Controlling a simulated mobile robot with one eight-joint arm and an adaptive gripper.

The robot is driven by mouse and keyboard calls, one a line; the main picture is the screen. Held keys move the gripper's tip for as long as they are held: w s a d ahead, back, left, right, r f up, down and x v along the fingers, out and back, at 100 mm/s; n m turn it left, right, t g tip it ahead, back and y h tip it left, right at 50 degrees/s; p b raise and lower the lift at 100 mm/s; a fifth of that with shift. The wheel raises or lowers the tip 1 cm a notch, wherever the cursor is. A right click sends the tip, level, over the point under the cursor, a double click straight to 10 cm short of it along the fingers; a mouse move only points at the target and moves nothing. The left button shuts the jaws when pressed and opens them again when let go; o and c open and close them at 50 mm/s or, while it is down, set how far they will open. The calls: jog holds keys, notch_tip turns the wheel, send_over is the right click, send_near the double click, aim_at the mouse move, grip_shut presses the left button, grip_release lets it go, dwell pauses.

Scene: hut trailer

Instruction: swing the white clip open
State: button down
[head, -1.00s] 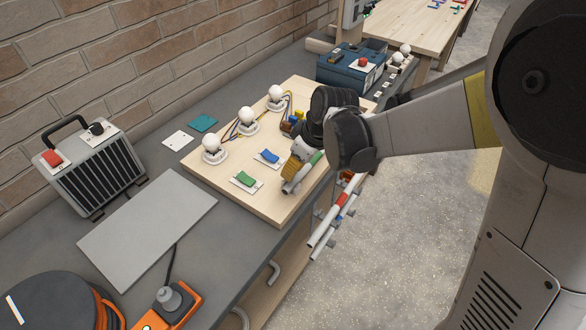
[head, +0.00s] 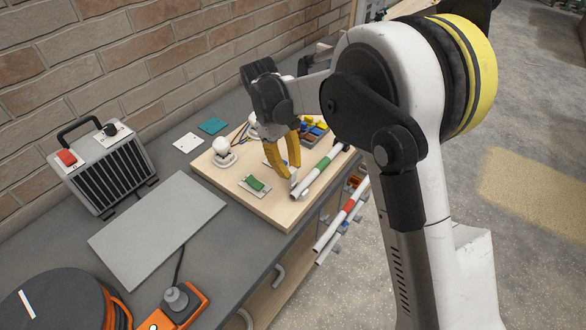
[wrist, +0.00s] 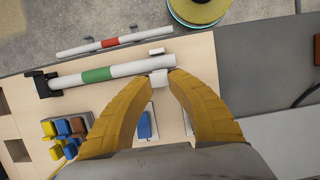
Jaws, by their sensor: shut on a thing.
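The white clip (wrist: 159,79) shows in the wrist view as a small white block between my fingertips, by the right end of a white tube with a green band (wrist: 98,75). My gripper (head: 291,178) has yellow fingers, shut on the clip and reaching down near the front edge of the wooden board (head: 275,210). In the wrist view my gripper (wrist: 160,80) comes from below. The tube's left end sits in a black holder (wrist: 41,84). A small white piece (wrist: 157,51) shows just beyond the tube. In the head view the clip is small and partly hidden.
A green switch (head: 255,184) and a blue switch (wrist: 144,125) lie on the board near my fingers. A white lamp (head: 222,150) stands behind. Coloured blocks (wrist: 64,132) are to one side. A red-banded tube (head: 342,222) hangs below the board's front edge.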

jog(key=shift+w+a+f+g+h, duration=0.2)
jog(key=shift+a+g+h, duration=0.1)
jog(key=shift+g+h, duration=0.15)
jog(key=c, duration=1.2)
grip_release()
jog(key=v, duration=1.2)
jog(key=shift+a, duration=0.1)
